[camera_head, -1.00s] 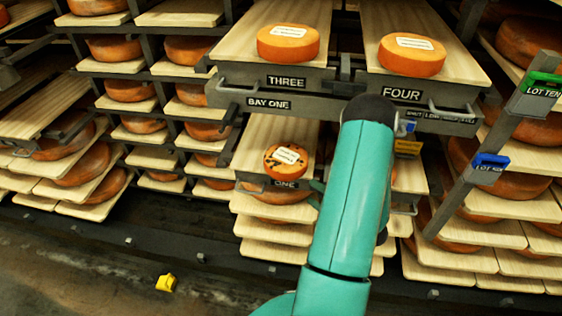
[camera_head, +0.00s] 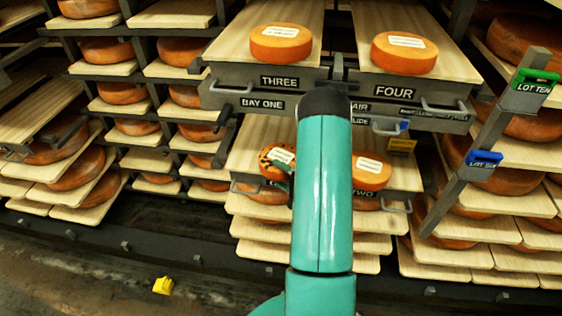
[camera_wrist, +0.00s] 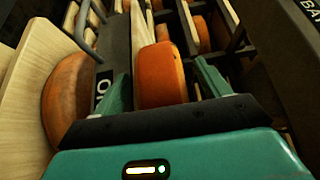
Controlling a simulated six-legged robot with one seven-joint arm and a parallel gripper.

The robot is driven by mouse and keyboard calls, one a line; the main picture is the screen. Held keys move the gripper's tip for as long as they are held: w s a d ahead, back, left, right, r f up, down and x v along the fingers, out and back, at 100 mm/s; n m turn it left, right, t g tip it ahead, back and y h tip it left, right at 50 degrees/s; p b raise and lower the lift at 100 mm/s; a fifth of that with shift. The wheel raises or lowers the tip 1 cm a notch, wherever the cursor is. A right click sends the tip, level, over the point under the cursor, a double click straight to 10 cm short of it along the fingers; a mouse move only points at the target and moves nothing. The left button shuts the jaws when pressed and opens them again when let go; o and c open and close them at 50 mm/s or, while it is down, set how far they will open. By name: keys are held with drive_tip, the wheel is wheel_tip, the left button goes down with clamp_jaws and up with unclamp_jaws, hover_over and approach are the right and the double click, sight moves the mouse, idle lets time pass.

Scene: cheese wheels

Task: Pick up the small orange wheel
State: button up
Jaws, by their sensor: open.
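An orange wheel with dark spots and a white label (camera_head: 272,162) sits on board ONE of the lower pull-out, partly behind my arm. In the wrist view an orange wheel (camera_wrist: 161,76) stands between the two teal fingers of my gripper (camera_wrist: 164,86); it appears to be this same wheel. My gripper is open, with one finger at each side; I cannot tell whether either touches the wheel. In the head view my arm hides most of the gripper. Another orange wheel with a white label (camera_head: 371,172) sits right of my arm on board TWO.
Two labelled wheels sit above, on boards THREE (camera_head: 281,44) and FOUR (camera_head: 404,53). The bay one rail (camera_head: 262,104) overhangs the lower boards. A larger wheel (camera_wrist: 64,98) lies close at left in the wrist view.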

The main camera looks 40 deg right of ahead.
clamp_jaws()
idle(0.3)
drive_tip(key=shift+r, duration=0.2)
